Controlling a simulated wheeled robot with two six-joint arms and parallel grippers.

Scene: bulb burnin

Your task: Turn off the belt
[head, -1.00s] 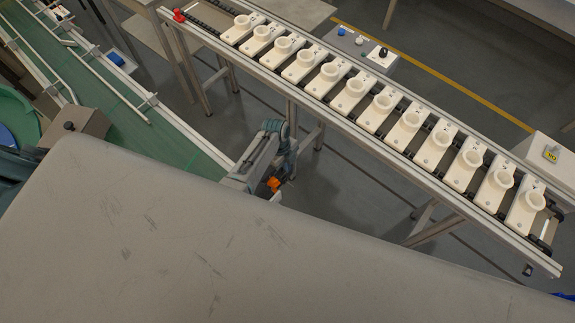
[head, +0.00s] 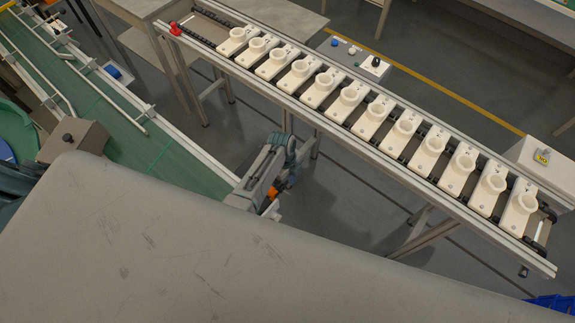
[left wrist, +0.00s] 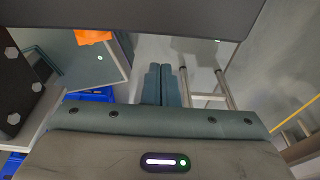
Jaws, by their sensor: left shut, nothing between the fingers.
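A roller conveyor (head: 300,106) with a row of several white socket holders runs diagonally across the head view. A green belt (head: 160,158) lies at the left. Behind the conveyor is a grey control box (head: 346,56) with a blue button, a white button and a black knob (head: 376,62) on a white plate. My left gripper (head: 284,143) is low, between the green belt and the conveyor, apart from both. In the left wrist view its teal fingers (left wrist: 165,85) are shut together and empty. My right gripper is not in view.
A large grey surface fills the bottom of the head view. A box with a dark knob (head: 67,138) stands beside the green belt. A pale box with a yellow tag (head: 543,156) is at the right. A blue crate (head: 552,305) shows bottom right. Open floor lies beneath the conveyor.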

